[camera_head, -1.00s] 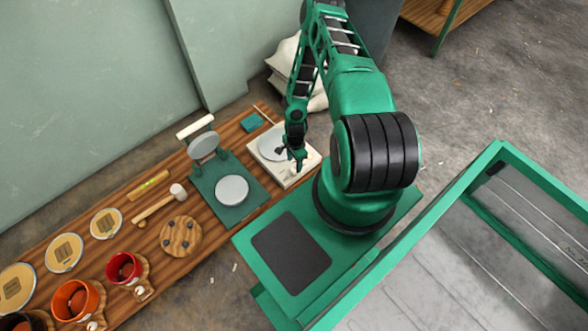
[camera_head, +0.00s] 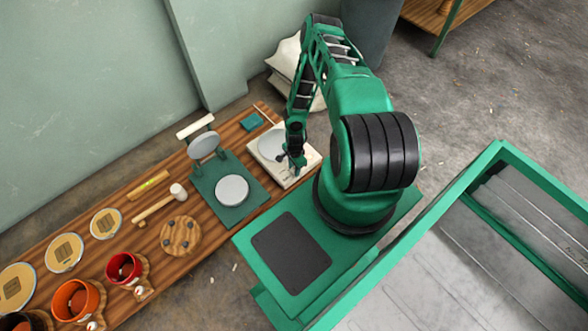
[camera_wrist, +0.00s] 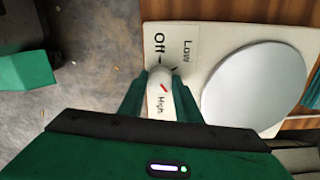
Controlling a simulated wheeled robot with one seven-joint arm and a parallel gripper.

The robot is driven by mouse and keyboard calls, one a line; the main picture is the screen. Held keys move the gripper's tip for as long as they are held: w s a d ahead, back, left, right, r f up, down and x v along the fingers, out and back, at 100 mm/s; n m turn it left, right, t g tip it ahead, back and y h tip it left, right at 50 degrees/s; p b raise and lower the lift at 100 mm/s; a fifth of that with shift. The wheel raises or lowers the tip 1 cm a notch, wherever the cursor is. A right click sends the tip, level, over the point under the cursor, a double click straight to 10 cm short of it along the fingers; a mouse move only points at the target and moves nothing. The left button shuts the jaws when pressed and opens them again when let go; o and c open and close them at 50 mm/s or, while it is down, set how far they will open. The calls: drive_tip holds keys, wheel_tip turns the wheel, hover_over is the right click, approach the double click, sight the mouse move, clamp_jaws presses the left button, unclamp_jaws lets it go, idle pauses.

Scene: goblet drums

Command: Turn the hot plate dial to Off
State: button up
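The cream hot plate (camera_head: 304,166) with its round grey heating disc (camera_head: 270,145) stands at the right end of the wooden bench. In the wrist view, the hot plate (camera_wrist: 212,32) shows the labels Off, Low and High, and the disc (camera_wrist: 255,85) is at right. The pale dial (camera_wrist: 160,76) lies between the two green fingers of my gripper (camera_wrist: 161,88), with a short red mark by it. The fingers are apart, one on each side of the dial; contact is not clear. My gripper (camera_head: 294,170) is low over the hot plate's front and hides the dial in the head view.
A green press with a grey plate (camera_head: 232,190) stands left of the hot plate. A mallet (camera_head: 160,203), a round wooden board (camera_head: 181,236) and red and orange pots (camera_head: 76,299) lie farther left. A small teal block (camera_head: 252,122) is behind the hot plate.

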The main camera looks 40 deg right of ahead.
idle(0.3)
drive_tip(key=n, duration=0.4)
drive_tip(key=shift+w, duration=0.1)
drive_tip(key=n, duration=0.3)
drive_tip(key=shift+n, duration=0.3)
drive_tip(key=n, duration=0.3)
drive_tip(key=shift+n, duration=0.3)
drive_tip(key=n, duration=1)
drive_tip(key=shift+n, duration=0.4)
drive_tip(key=n, duration=0.6)
drive_tip(key=shift+w+n, duration=0.1)
drive_tip(key=shift+n, duration=0.2)
